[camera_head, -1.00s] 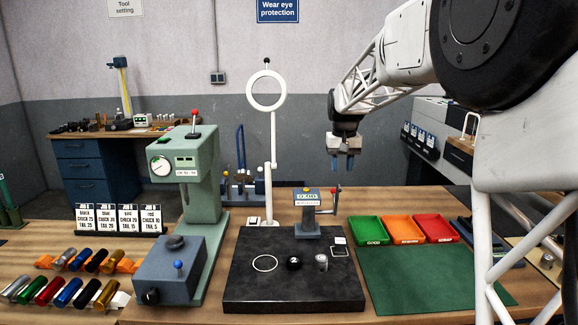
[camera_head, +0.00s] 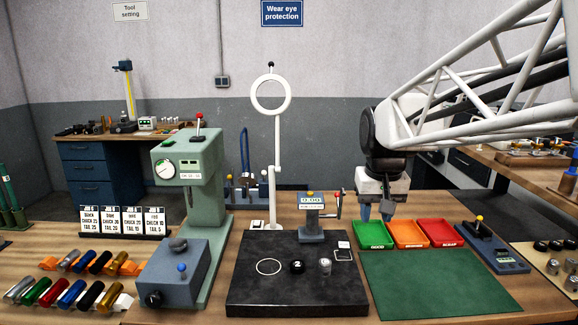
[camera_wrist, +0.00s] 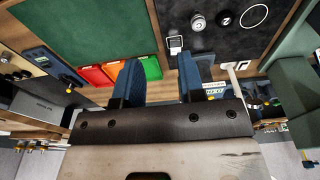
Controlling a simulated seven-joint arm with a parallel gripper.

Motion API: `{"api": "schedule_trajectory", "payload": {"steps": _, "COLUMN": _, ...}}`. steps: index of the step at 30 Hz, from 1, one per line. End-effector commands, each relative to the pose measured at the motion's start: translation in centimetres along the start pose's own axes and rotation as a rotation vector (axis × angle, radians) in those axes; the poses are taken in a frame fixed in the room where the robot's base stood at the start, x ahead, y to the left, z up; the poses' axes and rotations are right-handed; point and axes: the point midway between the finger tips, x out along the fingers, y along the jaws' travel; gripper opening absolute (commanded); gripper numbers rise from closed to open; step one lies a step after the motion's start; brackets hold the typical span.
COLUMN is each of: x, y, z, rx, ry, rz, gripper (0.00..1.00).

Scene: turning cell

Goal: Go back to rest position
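My gripper (camera_head: 376,211) hangs at the right of the picture, pointing down, above the back edge of the bench near the green tray (camera_head: 372,246). In the wrist view its two blue fingers (camera_wrist: 158,80) stand apart with nothing between them, so it is open and empty. The dark surface plate (camera_head: 250,299) lies to its left in the head view, with a black numbered piece (camera_head: 296,266) and a grey cylinder (camera_head: 325,266) on it.
Orange (camera_head: 407,234) and red (camera_head: 445,233) trays stand right of the green one, behind a bare green mat (camera_head: 440,285). A blue-grey gauge (camera_head: 311,212) with a side lever stands close left of the gripper. A tall white stand (camera_head: 276,170) and a green press (camera_head: 205,215) are farther left.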

Motion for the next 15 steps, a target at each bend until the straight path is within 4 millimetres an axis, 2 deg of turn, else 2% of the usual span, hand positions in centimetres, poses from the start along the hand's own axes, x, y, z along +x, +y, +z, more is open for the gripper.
{"api": "schedule_trajectory", "payload": {"steps": 3, "x": 0.2, "y": 0.1, "z": 3.6, "rx": 0.001, "ry": 0.013, "rz": 0.001, "gripper": 0.36}}
{"api": "schedule_trajectory", "payload": {"steps": 15, "x": 2.5, "y": 0.5, "z": 14.9, "rx": 0.005, "ry": 0.058, "rz": 0.002, "gripper": 0.36}}
